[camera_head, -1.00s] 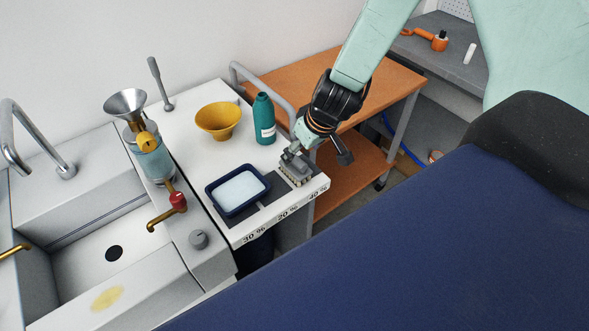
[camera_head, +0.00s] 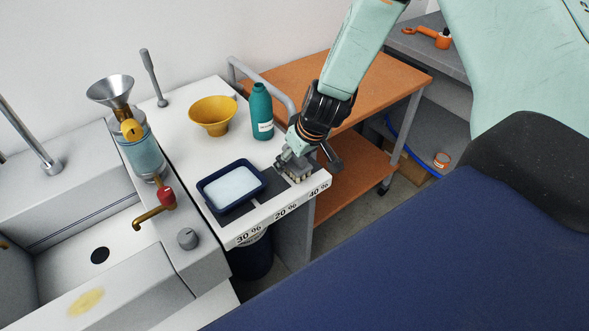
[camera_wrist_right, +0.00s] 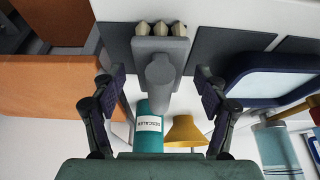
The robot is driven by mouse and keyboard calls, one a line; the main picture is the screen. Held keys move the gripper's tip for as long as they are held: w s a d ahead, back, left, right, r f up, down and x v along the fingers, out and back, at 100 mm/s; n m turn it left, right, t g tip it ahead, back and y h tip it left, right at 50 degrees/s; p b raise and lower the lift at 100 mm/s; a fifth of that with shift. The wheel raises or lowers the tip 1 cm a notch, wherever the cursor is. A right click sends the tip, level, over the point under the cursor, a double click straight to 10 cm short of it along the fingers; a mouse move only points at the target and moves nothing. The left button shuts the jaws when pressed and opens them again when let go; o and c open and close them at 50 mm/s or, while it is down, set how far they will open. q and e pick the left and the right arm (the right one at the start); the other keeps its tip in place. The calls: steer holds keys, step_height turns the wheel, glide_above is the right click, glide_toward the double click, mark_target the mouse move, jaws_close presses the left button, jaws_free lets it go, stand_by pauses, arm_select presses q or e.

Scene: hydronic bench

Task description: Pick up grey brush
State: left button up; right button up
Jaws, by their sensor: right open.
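The grey brush (camera_head: 295,170) sits on the white counter, on the dark pad nearest the 40 % label, partly hidden by my right gripper (camera_head: 287,155). In the right wrist view the grey brush (camera_wrist_right: 160,62) shows its handle pointing toward the camera, with pale bristle tufts at its far side. My right gripper (camera_wrist_right: 160,96) is open, with one finger on each side of the handle and visible space between each finger and it. My left gripper is not in view.
A blue tray (camera_head: 207,193) with pale contents stands left of the brush. A teal bottle (camera_head: 262,112) and yellow bowl (camera_head: 213,116) stand behind. An orange-topped cart (camera_head: 285,65) is beyond the counter. A sink (camera_head: 60,262) is at the left.

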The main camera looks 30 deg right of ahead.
steer(key=shift+w+a+f, duration=0.2)
steer(key=shift+f, duration=0.15)
steer(key=shift+d, duration=0.25)
steer(key=shift+s+d, duration=0.1)
steer(key=shift+c, duration=0.8)
steer(key=shift+a, duration=0.3)
steer(key=c, duration=0.6)
steer(key=shift+d, duration=0.15)
steer(key=c, duration=0.5)
